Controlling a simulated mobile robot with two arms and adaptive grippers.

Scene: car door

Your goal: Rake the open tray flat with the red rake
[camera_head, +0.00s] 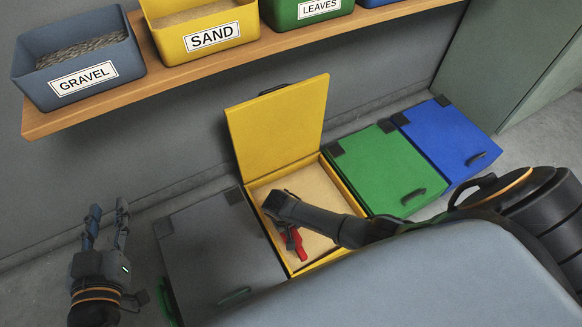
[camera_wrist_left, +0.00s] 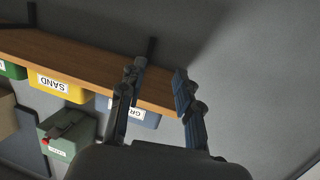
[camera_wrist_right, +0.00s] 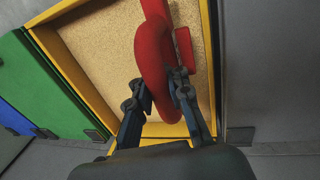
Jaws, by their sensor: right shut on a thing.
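The open yellow tray (camera_head: 349,196) stands on the floor with its yellow lid (camera_head: 277,127) raised against the wall side. It holds tan sand (camera_head: 318,188) that looks mostly even. My right gripper (camera_head: 292,236) reaches into the tray and is shut on the red rake (camera_head: 297,243). In the right wrist view the red rake (camera_wrist_right: 152,55) stands between the fingers (camera_wrist_right: 160,95) over the sand; its lower end is partly hidden. My left gripper (camera_head: 107,222) is open and empty, left of the trays; its fingers also show in the left wrist view (camera_wrist_left: 155,85).
Closed grey (camera_head: 215,255), green (camera_head: 388,168) and blue (camera_head: 450,140) lidded trays flank the yellow one. A wooden shelf (camera_head: 160,88) above holds the gravel bin (camera_head: 78,70), sand bin (camera_head: 205,30) and leaves bin (camera_head: 300,12).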

